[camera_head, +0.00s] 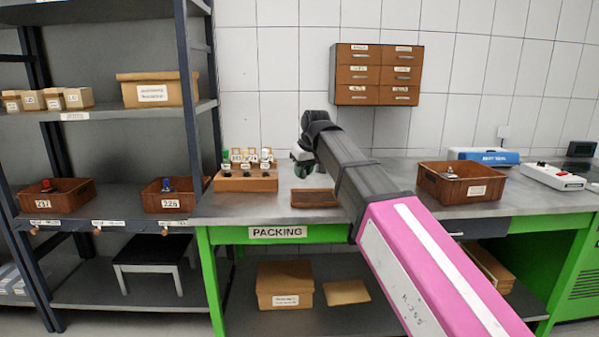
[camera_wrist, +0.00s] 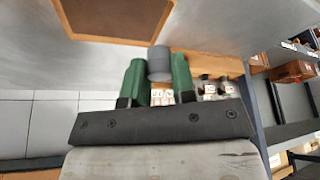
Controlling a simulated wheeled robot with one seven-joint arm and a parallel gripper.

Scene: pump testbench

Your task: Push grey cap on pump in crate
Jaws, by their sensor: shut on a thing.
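My gripper (camera_head: 302,160) hangs over the packing bench, just right of the wooden rack. In the wrist view its green fingers (camera_wrist: 157,75) are shut on the grey cap (camera_wrist: 159,62), a plain cylinder. In the head view the cap is hard to make out. A brown crate (camera_head: 473,190) with a white label stands on the bench to the right of my arm. A small, mostly grey part with a reddish spot (camera_head: 449,173) shows inside it; I cannot tell its shape well. My gripper is well to the left of this crate, apart from it.
The wooden rack (camera_head: 246,184) holds several small labelled parts. A low brown box (camera_head: 314,198) lies below my gripper, partly behind my arm. Crates with a red-topped (camera_head: 46,186) and a blue-topped part (camera_head: 167,185) stand on the left shelf. A blue case (camera_head: 488,157) stands behind the bench crate.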

